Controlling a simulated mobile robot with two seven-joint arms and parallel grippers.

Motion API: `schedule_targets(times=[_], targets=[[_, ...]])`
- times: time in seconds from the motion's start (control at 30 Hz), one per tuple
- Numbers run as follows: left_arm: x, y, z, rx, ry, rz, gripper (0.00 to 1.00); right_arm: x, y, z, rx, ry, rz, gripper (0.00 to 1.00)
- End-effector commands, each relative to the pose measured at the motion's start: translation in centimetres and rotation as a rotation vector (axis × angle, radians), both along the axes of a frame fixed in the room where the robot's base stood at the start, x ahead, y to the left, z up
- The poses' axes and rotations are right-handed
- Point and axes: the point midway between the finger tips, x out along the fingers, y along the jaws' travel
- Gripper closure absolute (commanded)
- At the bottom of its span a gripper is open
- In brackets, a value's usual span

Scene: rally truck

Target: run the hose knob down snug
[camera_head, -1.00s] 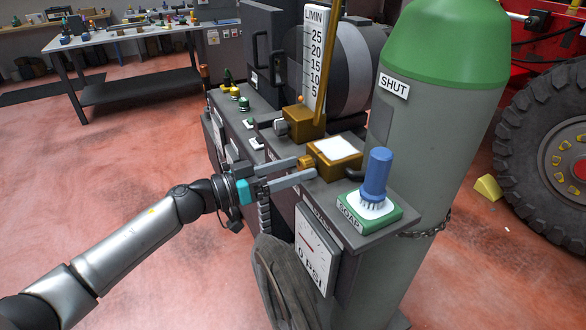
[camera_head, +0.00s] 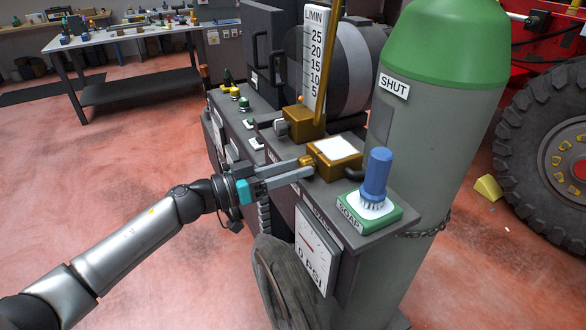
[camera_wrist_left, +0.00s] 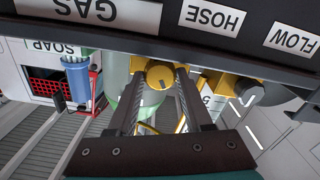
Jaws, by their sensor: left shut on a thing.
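The hose knob (camera_head: 305,161) is a small brass knob on the near side of a brass block (camera_head: 336,158) with a white top, on the grey cart. My left gripper (camera_head: 308,167) reaches in from the left, with its fingers shut on the knob. In the left wrist view the round brass knob (camera_wrist_left: 160,75) sits between the fingertips, with a dark slot or mark on its face. An upside-down HOSE label (camera_wrist_left: 212,18) is on the panel edge nearby. My right gripper is not in view.
A blue brush (camera_head: 376,175) stands on the green SOAP tray (camera_head: 388,221) right of the block. A pressure gauge (camera_head: 316,250) reading 0 PSI hangs below. A green-topped cylinder (camera_head: 440,130) marked SHUT stands behind. A second brass block (camera_head: 300,124) carries the LIMIN scale tube.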

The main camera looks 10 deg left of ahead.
Motion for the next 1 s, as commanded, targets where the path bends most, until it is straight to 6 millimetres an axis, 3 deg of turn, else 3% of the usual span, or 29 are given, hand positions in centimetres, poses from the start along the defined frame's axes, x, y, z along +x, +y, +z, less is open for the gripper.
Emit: schedule_targets(times=[0.37,1.0], targets=[[0.0,0.0,0.1,0.047,-0.068,0.0,1.0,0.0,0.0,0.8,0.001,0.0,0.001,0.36],[0.0,0.0,0.0,0.288,-0.431,0.0,1.0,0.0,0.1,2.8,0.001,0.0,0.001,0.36]])
